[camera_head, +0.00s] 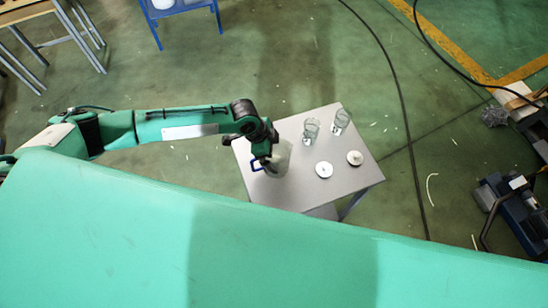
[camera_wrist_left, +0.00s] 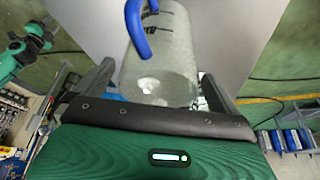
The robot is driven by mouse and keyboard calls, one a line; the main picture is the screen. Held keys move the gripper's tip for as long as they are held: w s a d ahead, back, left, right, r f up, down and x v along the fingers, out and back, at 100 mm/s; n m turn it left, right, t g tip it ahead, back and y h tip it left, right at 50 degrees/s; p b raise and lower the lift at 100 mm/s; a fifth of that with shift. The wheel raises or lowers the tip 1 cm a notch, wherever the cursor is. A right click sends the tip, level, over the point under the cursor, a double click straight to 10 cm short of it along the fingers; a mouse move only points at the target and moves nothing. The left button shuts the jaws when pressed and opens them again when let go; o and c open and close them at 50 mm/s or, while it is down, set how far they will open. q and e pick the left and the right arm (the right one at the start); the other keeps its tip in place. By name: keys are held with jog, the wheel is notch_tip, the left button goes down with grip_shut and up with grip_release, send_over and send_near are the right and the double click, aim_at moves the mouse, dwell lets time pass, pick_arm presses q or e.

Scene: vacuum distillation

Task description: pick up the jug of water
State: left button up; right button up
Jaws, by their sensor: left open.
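The jug (camera_head: 281,160) is a clear, greyish cylinder with a blue handle. It stands on the left part of the small grey table (camera_head: 310,190). My left gripper (camera_head: 268,158) is at the jug and covers part of it in the head view. In the left wrist view the jug (camera_wrist_left: 165,70) lies between the two open fingers of my left gripper (camera_wrist_left: 158,88), with a gap showing at each side. Its blue handle (camera_wrist_left: 136,28) is at the upper left there. The water level cannot be made out. My right gripper is in neither view.
Two clear glasses (camera_head: 311,130) (camera_head: 342,120) stand at the table's far side. Two small white round items (camera_head: 324,170) (camera_head: 355,158) lie nearer. A dark cable (camera_head: 405,120) runs on the floor right of the table. Blue equipment (camera_head: 515,205) stands at the right.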

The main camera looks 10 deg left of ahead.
pick_arm(q)
jog(key=shift+p+x, duration=0.3)
jog(key=shift+x, duration=1.1)
jog(key=c, duration=1)
jog(key=shift+c, duration=0.4)
jog(key=shift+r, duration=0.15)
